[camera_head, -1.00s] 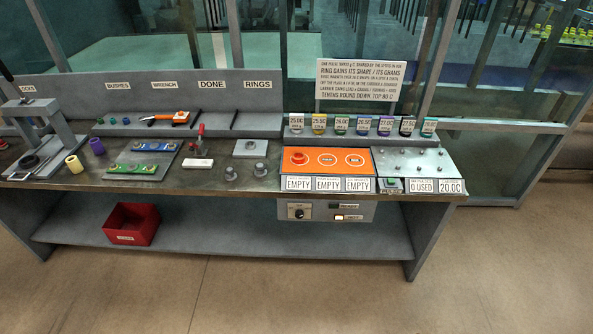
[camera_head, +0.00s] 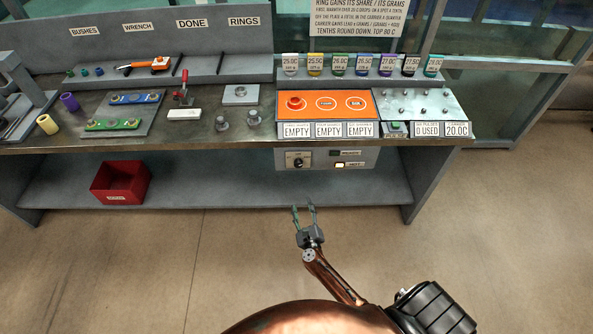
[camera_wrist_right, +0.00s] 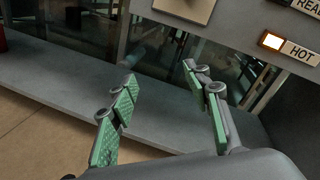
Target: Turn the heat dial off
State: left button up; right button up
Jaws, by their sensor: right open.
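The heat dial (camera_head: 298,162) is a small black knob on the grey control panel (camera_head: 362,158) under the orange hot plate (camera_head: 326,104). Its pointer direction is too small to tell. A lit "HOT" lamp (camera_head: 340,165) sits to its right; this lamp also shows at the upper right of the right wrist view (camera_wrist_right: 271,41). My right gripper (camera_head: 304,207) is open and empty, below and in front of the panel, apart from the dial. In the right wrist view its green-padded fingers (camera_wrist_right: 165,95) are spread. The dial itself is not clearly visible there. My left gripper is not in view.
The hot plate's three spots are labelled "EMPTY". A red bin (camera_head: 121,183) sits on the lower shelf (camera_head: 230,186) at left. The floor in front of the bench is clear.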

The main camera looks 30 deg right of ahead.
aim_at(298, 166)
jog(key=w+d+r+m+h, duration=0.1)
jog(key=w+r+m+h, duration=0.25)
jog(key=r+m, duration=0.8)
jog(key=shift+m+g, duration=0.25)
jog(key=shift+g, duration=0.15)
jog(key=x, duration=0.2)
jog(key=b+x, duration=0.1)
jog(key=x, duration=0.4)
jog(key=shift+w+a+f+b, duration=0.1)
jog(key=shift+w+f+b, duration=0.15)
jog(key=shift+w+b, duration=0.15)
jog(key=shift+w+d, duration=0.3)
jog(key=shift+w, duration=0.15)
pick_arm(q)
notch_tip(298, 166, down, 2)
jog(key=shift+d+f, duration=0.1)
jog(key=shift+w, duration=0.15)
pick_arm(e)
jog(key=shift+c, duration=0.6)
jog(key=c, duration=1)
jog(key=shift+a, duration=0.15)
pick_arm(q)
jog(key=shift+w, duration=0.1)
pick_arm(e)
jog(key=shift+y, duration=0.25)
